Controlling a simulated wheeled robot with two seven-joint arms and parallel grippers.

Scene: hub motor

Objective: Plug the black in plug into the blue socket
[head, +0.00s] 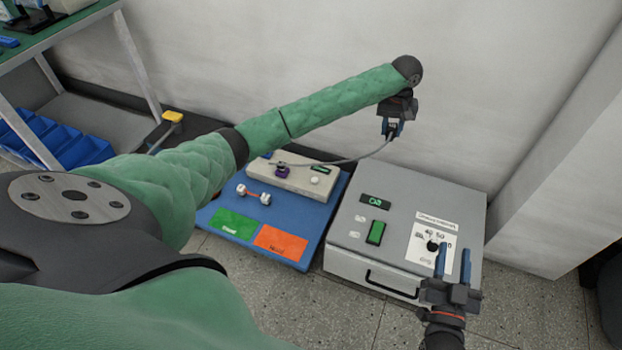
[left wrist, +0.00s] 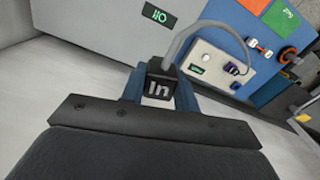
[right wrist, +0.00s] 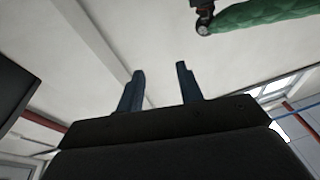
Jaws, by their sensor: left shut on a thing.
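My left gripper (head: 391,132) is shut on the black plug marked "In" (left wrist: 160,87), held in the air above and behind the grey box. A grey cable (head: 350,160) runs from the plug to the beige unit (head: 305,183) on the blue board. A small blue piece (head: 267,155) shows at the unit's far left, partly hidden by my left arm; I cannot tell whether it is the blue socket. A purple connector (head: 283,171) is close to it. My right gripper (head: 453,262) is open and empty over the front right of the grey box.
The grey box (head: 345,235) has a green display, a green switch and a front handle. The blue board (head: 320,222) carries green and orange cards and a small white-ended part (head: 253,194). A wall stands behind; a shelf with blue bins (head: 70,145) is at left.

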